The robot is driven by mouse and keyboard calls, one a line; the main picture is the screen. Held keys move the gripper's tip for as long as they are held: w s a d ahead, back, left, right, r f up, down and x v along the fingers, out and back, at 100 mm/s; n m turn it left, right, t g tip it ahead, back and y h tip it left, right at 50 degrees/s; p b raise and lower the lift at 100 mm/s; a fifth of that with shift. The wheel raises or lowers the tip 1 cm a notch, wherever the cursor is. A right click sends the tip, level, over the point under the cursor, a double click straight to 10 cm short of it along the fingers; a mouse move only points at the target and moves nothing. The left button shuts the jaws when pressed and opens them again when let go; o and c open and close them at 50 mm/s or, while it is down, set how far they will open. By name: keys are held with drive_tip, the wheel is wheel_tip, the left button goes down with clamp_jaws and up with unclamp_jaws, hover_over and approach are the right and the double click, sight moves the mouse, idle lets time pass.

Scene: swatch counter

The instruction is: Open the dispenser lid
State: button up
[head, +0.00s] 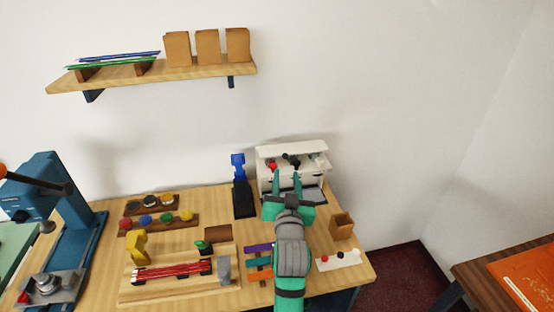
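A white, box-like unit (311,150) that looks like the dispenser stands against the wall at the back right of the counter. Red, black and white parts show on its front, with a grey tray area (312,193) below. I cannot clearly tell where its lid is or whether it is raised. My gripper (287,177) is in front of the unit, its two green fingers spread apart with nothing visible between them. The fingers and arm hide part of the unit's lower front. I cannot tell whether a fingertip touches it.
A blue device on a black base (243,198) stands close left of the unit. A small brown box (342,226) and a white strip with coloured knobs (338,260) lie to the right. Coloured strips (258,262) are beside my arm. A wall shelf (200,73) hangs above left.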

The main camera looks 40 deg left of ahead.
sight(285, 157)
drive_tip(key=x, duration=0.9)
drive_tip(key=shift+w+a, duration=0.15)
drive_tip(key=shift+w, duration=0.1)
drive_tip(key=shift+c, duration=0.5)
clamp_jaws()
